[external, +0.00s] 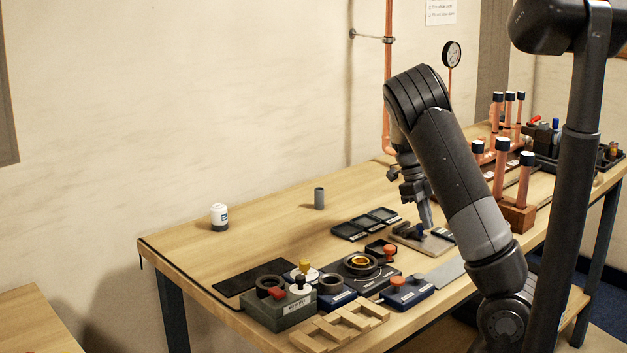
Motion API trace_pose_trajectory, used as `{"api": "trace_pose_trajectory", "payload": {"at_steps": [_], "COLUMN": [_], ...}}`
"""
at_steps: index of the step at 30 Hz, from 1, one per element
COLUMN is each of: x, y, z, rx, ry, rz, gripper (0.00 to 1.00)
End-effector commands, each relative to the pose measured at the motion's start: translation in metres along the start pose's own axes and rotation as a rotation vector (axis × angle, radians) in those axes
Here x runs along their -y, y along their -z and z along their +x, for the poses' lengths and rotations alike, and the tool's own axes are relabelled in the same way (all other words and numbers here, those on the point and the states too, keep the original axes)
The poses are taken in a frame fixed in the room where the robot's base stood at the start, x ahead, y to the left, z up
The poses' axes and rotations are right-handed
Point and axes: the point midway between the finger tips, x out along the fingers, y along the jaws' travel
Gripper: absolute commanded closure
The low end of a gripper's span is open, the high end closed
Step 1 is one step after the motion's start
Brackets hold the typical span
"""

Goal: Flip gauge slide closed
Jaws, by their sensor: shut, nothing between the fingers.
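My gripper (426,217) points down over the bench, its fingers shut with nothing between them. Its tips are close to a small grey plate fixture (408,241) with a dark blue knob-like part (419,230) on it. I cannot tell whether the tips touch that part. This fixture may be the gauge slide, but its label is too small to read. A round dial gauge (452,54) stands on a copper pipe at the back.
Dark trays (366,223) lie left of my gripper. Upright copper pipes (501,168) stand to its right. A white jar (219,214) stands at the back left, with bare wood around it.

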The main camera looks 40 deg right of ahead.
Motion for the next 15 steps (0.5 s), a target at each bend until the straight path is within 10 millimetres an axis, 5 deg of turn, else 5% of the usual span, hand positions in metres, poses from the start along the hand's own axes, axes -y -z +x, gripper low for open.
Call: {"api": "trace_pose_trajectory", "payload": {"at_steps": [7,14,15], "x": [0.0,-0.001,0.0], "y": [0.004,0.043,0.039], "z": [0.0,0.007,-0.006], "rx": [0.005,0.004,0.007], "ry": [0.003,-0.002,0.003], "rz": [-0.001,0.0,-0.003], "gripper": [1.0,1.0,1.0]}}
